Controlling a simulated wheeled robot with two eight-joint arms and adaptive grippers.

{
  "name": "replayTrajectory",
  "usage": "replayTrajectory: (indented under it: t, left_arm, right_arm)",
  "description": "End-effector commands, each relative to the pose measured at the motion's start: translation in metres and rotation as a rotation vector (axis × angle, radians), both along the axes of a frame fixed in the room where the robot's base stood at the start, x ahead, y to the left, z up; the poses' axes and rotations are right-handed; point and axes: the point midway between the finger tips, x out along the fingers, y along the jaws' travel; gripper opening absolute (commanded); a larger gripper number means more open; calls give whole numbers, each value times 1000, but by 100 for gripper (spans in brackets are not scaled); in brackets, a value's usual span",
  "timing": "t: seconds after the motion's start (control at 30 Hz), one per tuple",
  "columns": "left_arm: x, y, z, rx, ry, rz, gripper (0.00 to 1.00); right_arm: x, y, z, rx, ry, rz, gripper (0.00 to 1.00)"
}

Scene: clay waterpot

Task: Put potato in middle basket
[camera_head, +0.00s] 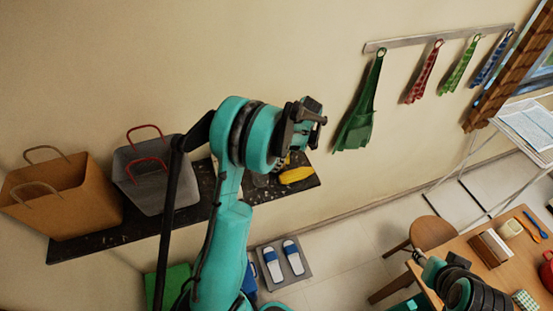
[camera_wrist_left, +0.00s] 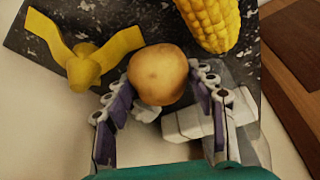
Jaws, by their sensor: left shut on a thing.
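In the left wrist view, a round light-brown potato (camera_wrist_left: 158,75) sits between the fingers of my left gripper (camera_wrist_left: 160,88), which is shut on it. The fingers touch its two sides. Below it is a dark speckled shelf (camera_wrist_left: 35,40); I cannot tell whether the potato touches it. In the head view, my left arm hides the fingers and most or all of the potato. A grey basket with red handles (camera_head: 150,185) stands on the shelf, left of my arm. My right arm shows at the lower right, but its fingers are not clear.
A brown basket (camera_head: 62,195) stands left of the grey one. A wooden table (camera_head: 470,245) stands at the right.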

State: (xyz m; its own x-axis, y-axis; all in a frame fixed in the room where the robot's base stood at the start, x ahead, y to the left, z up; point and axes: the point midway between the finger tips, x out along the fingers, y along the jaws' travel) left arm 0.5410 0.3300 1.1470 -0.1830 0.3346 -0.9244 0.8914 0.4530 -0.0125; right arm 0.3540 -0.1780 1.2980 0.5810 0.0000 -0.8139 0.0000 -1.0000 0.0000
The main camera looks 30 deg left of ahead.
Motion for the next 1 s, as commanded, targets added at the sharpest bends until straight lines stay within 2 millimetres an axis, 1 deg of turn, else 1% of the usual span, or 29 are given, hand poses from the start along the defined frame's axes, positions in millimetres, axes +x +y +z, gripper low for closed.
replayTrajectory:
  t: [0.1, 0.3, 0.43, 0.47, 0.5, 0.53, 0.87, 0.93, 1.0]
  left_arm:
    - [0, 0, -7, 0, 0, 0, 22]
    - [0, 0, -7, 0, 0, 0, 22]
    - [0, 0, -11, 0, 0, 0, 22]
    - [0, 0, -10, 0, 0, 0, 60]
    - [0, 0, -10, 0, 0, 0, 71]
    - [0, 0, -9, 0, 0, 0, 76]
    - [0, 0, -8, 0, 0, 0, 76]
    - [0, -1, -4, 0, 0, 0, 76]
    - [2, -4, 4, 0, 0, -1, 76]
  right_arm:
    - [0, 0, 1, 0, 0, 0, 40]
    - [0, 0, 1, 0, 0, 0, 40]
    - [0, 0, -4, 0, 0, 0, 40]
    - [0, 0, -3, 0, 0, 0, 40]
    - [0, 0, -2, 0, 0, 0, 40]
    - [0, 0, -2, 0, 0, 0, 40]
    - [0, 0, -1, 0, 0, 0, 40]
    - [0, 0, 2, 0, 0, 0, 40]
    - [0, 0, 0, 0, 0, 0, 40]
